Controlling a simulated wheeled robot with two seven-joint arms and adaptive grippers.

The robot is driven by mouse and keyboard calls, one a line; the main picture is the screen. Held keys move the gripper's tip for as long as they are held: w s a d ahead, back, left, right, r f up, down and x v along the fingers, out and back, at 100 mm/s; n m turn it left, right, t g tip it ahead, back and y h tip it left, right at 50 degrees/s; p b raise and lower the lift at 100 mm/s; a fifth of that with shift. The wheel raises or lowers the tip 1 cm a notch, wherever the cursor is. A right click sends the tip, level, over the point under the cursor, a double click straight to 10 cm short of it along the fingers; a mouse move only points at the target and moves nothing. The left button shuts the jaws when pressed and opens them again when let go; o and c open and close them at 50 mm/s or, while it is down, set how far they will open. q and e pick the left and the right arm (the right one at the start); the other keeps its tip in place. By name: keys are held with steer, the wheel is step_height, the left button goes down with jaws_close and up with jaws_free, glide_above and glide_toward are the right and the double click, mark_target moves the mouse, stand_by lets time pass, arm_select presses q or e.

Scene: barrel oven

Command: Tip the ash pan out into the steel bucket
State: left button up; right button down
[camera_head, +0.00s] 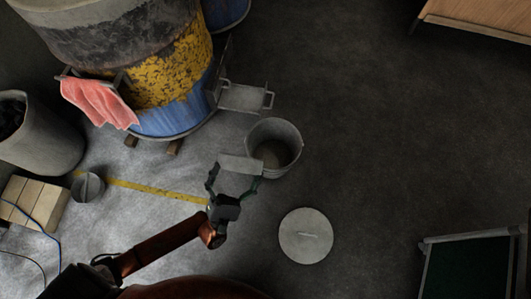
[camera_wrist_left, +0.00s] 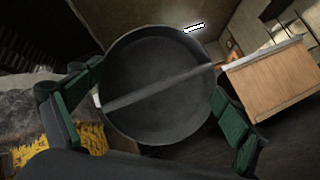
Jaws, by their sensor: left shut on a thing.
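My left gripper (camera_head: 237,172) is shut on the ash pan, with its two fingers spread on opposite sides of it. In the head view the ash pan (camera_head: 240,163) shows as a pale grey, nearly edge-on shape. In the left wrist view the ash pan (camera_wrist_left: 160,115) is a round dark grey form with a bar across it, between the fingers (camera_wrist_left: 160,100). The grey steel bucket (camera_head: 277,131) stands upright on the floor; the pan shows at its left rim. Brownish matter shows at the bucket's bottom. My right gripper is out of view.
The barrel oven (camera_head: 175,75) stands at upper left, with a grey tray-like part (camera_head: 245,97) jutting out. A pink cloth (camera_head: 98,102) hangs there. A round lid (camera_head: 306,236) lies on the floor. A small pail (camera_head: 88,187) is at left. The floor right of the bucket is clear.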

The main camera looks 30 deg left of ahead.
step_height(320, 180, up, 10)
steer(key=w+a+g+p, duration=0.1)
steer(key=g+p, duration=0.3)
steer(key=p, duration=0.4)
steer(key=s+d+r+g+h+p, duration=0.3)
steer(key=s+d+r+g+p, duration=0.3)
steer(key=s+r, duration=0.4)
arm_select(q)
steer(key=w+f+n+g+h+p, duration=0.1)
steer(key=w+f+n+g+p, duration=0.2)
steer(key=w+f+g+p, duration=0.6)
steer(key=shift+w+a+f+g, duration=0.2)
steer(key=shift+w+f+g, duration=2.65)
steer(key=shift+g, duration=3.45)
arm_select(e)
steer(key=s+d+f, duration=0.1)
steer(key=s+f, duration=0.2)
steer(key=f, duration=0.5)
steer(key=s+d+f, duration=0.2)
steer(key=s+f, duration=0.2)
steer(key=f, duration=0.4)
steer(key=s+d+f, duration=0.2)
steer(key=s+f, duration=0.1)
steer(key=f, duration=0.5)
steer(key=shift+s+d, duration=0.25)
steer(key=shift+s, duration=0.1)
